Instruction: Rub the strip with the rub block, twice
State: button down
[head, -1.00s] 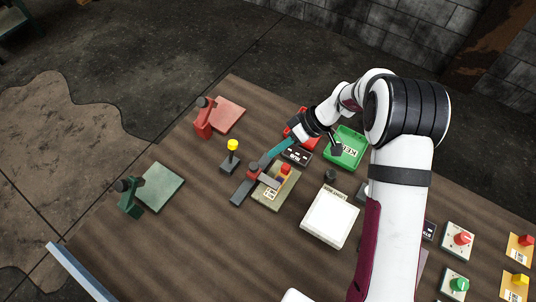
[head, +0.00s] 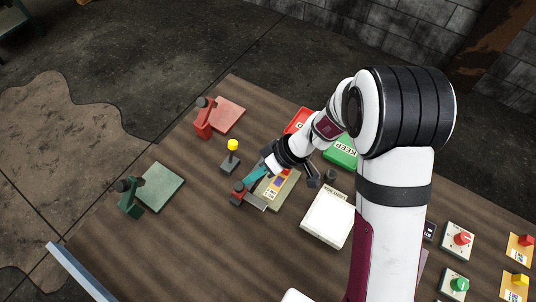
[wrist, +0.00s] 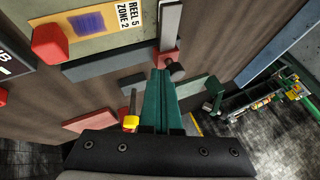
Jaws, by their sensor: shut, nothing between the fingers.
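The purple patch (wrist: 87,22), which looks like the strip, lies on a beige board (wrist: 125,42) marked "REEL 5 ZONE 2". A plain red block (wrist: 50,42), which may be the rub block, sits at the board's edge; my gripper hides it in the head view. My gripper (head: 248,182) is shut and empty, its teal fingers together, also in the wrist view (wrist: 160,75). The fingertips are close to a red piece with a dark knob (head: 238,190) on a pale grey bar (wrist: 170,25). I cannot tell whether they touch.
A yellow-topped post (head: 232,150) stands just behind. A white box (head: 328,216) and green KEEP tray (head: 342,150) are to the right. A red stand (head: 204,118) and green stand (head: 131,196) are at left. The left front of the table is clear.

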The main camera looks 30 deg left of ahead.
jog(key=shift+s, duration=0.75)
